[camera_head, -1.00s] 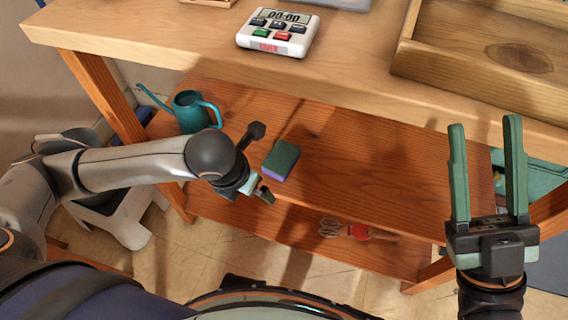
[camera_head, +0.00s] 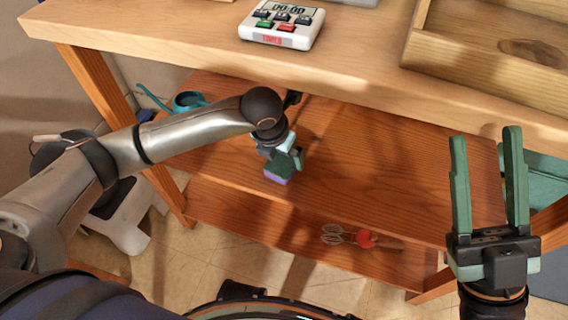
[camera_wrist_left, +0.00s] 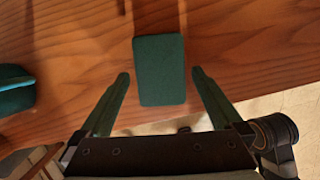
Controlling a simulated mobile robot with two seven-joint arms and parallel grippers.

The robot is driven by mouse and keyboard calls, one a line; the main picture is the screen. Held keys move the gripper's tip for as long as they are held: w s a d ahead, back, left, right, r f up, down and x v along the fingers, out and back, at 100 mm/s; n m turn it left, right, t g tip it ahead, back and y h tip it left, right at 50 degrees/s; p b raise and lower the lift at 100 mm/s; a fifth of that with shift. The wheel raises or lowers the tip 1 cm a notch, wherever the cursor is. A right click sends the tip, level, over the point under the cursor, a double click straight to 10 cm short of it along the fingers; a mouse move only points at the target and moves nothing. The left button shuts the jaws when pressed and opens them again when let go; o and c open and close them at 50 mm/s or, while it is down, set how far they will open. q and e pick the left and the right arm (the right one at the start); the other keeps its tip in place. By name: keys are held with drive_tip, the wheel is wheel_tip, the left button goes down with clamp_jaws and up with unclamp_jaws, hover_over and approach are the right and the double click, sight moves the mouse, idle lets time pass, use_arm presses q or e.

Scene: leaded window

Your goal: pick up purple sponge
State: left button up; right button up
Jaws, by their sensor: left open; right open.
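The sponge (camera_head: 277,178) lies on the middle shelf, purple at its lower side with a dark green top; in the head view my left gripper partly hides it. In the left wrist view the sponge (camera_wrist_left: 160,70) shows as a green block between the two fingers' lines, its near end reaching between the fingertips. My left gripper (camera_wrist_left: 159,76) is open, with a gap between each finger and the sponge. It also shows in the head view (camera_head: 291,160), just above the sponge. My right gripper (camera_head: 487,140) is open and empty, well to the right, fingers pointing up.
A teal watering can (camera_head: 188,101) stands on the shelf to the left. The tabletop (camera_head: 180,35) overhangs the shelf and carries a timer (camera_head: 282,24) and a wooden tray (camera_head: 480,60). A whisk (camera_head: 332,235) lies on the lower shelf. The shelf right of the sponge is clear.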

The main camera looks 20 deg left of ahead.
use_arm(q)
drive_tip(key=shift+x, duration=1)
use_arm(e)
drive_tip(key=shift+a+f, duration=0.1)
drive_tip(key=shift+f, duration=0.4)
use_arm(q)
drive_tip(key=shift+f+b, duration=0.25)
drive_tip(key=shift+b, duration=0.15)
use_arm(e)
drive_tip(key=shift+f, duration=0.2)
use_arm(q)
drive_tip(key=c, duration=1.2)
drive_tip(key=shift+o, duration=0.2)
use_arm(e)
drive_tip(key=shift+r, duration=0.1)
